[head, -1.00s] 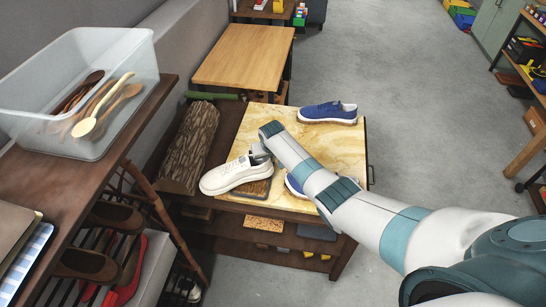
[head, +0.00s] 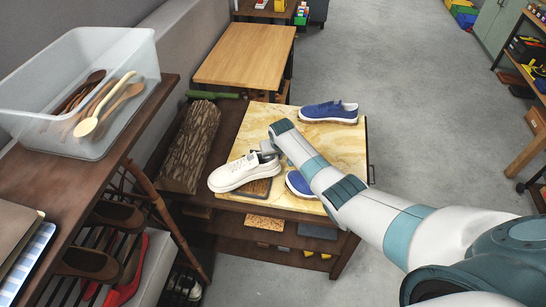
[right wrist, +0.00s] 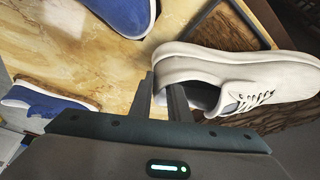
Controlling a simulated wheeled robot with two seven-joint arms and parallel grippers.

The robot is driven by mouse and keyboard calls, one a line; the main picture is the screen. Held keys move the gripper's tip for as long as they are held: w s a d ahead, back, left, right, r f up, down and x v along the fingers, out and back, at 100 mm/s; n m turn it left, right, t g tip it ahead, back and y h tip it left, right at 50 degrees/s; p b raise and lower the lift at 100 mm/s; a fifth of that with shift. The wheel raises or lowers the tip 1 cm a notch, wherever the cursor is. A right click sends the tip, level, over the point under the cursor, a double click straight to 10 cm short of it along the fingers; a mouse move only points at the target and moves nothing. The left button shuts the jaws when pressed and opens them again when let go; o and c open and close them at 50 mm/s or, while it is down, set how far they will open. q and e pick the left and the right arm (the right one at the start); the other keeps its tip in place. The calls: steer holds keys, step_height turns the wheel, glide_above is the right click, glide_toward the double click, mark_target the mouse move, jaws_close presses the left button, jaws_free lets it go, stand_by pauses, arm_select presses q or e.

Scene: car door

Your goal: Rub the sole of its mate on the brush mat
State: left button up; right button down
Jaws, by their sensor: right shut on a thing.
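A white lace-up shoe (head: 236,174) is over the brush mat (head: 261,188), a brown dark-framed pad at the front of the marbled table top. My right gripper (head: 267,149) is shut on the shoe's heel collar. In the right wrist view one finger of the right gripper (right wrist: 165,92) is inside the shoe opening and the white shoe (right wrist: 235,75) points right, sole towards the mat (right wrist: 213,38). Whether the sole touches the mat I cannot tell. Two blue shoes are on the table: one (head: 329,112) at the back, one (head: 299,185) partly behind my right arm. My left gripper is out of view.
A bark-covered log (head: 192,145) lies left of the marbled top (head: 262,117). A clear bin (head: 120,140) of wooden spoons stands on the near-left shelf. A bare wooden table (head: 243,57) is behind. The floor at right is open.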

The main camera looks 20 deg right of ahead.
steer(key=shift+d, duration=0.1)
steer(key=d, duration=0.2)
steer(key=shift+d, duration=0.4)
steer(key=shift+a, duration=0.1)
stand_by(0.4)
steer(key=shift+a, duration=1.5)
steer(key=shift+a+f, duration=0.1)
steer(key=shift+a, duration=1.45)
